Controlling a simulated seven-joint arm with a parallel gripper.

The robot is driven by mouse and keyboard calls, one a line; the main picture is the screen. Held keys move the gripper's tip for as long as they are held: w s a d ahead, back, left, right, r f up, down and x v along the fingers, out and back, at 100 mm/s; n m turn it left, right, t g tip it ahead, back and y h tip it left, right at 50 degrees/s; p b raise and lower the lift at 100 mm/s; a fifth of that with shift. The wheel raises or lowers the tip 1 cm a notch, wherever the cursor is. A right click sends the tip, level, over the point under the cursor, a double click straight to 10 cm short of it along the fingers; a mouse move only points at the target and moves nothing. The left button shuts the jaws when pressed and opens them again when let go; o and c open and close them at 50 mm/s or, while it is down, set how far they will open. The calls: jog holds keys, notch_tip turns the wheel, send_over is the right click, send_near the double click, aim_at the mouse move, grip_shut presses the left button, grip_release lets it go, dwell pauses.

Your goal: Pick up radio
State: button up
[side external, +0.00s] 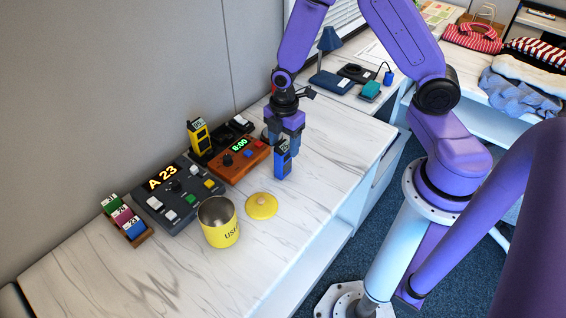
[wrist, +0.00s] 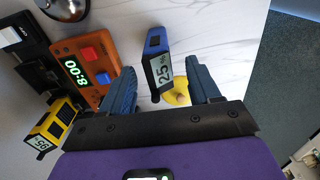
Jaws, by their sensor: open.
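A blue handheld radio (side external: 283,160) with a grey number display stands upright on the marbled desk, right below my gripper (side external: 284,138) in the side view. In the wrist view the blue radio (wrist: 158,62) shows between my two spread fingers (wrist: 162,88), with gaps on both sides. My gripper is open and points down. A second radio, yellow and black (side external: 199,137), stands in a dark holder behind the orange clock box; it also shows at the lower left of the wrist view (wrist: 52,128).
The orange clock box (side external: 228,170) reading 8:00 is just left of the blue radio. A yellow can marked USED (side external: 220,232), its yellow lid (side external: 262,206), a grey A 23 console (side external: 165,215) and a card rack (side external: 127,225) stand nearer. Desk to the right is clear.

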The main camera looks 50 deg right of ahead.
aim_at(283, 159)
jog(key=shift+w+f, duration=0.1)
jog(key=shift+f, duration=2.2)
grip_shut()
